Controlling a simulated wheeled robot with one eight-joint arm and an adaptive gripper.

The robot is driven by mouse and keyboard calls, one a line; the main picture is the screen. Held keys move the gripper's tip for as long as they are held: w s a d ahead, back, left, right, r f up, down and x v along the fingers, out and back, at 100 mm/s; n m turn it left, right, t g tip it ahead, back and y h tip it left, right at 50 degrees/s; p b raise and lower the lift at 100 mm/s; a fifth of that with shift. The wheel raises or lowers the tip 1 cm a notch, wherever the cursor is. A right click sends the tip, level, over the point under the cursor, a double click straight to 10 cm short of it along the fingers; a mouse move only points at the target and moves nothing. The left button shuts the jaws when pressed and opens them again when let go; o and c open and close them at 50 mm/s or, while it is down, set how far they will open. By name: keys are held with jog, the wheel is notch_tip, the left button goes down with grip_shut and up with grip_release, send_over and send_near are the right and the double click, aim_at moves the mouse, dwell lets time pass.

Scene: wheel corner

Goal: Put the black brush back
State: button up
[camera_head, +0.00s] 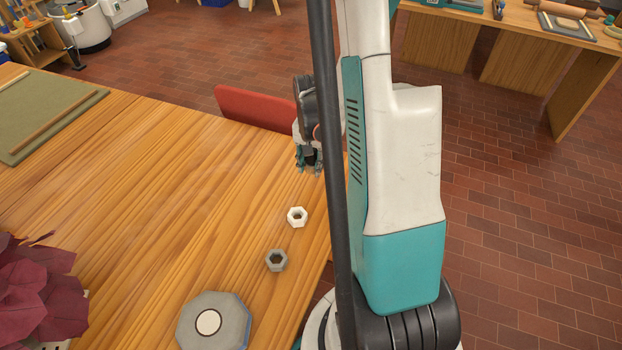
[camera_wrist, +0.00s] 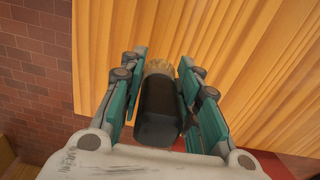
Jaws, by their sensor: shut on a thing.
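The black brush (camera_wrist: 158,105) is between the fingers of my gripper (camera_wrist: 160,82) in the wrist view. It has a thick dark body and a tan bristle end that points away from the wrist, over the wooden table. My gripper is shut on it. In the head view my gripper (camera_head: 309,166) is above the table's right edge, partly hidden by my own arm. The brush can hardly be made out there.
The wooden table (camera_head: 180,190) holds a white hexagonal ring (camera_head: 297,216), a grey hexagonal ring (camera_head: 276,260), a grey octagonal block (camera_head: 214,322), a dark red leafy thing (camera_head: 40,290) and a green mat (camera_head: 45,112). A red chair back (camera_head: 255,108) stands at the far edge. The table's middle is clear.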

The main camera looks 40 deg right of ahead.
aim_at(311, 172)
jog(key=shift+f+b, duration=0.9)
jog(key=shift+f, duration=1.6)
jog(key=shift+f, duration=0.1)
jog(key=o, duration=1.1)
jog(key=shift+c, duration=0.2)
notch_tip(311, 172, up, 14)
jog(key=p, duration=0.6)
jog(key=shift+s+a+f, duration=0.1)
jog(key=shift+s+f, duration=0.05)
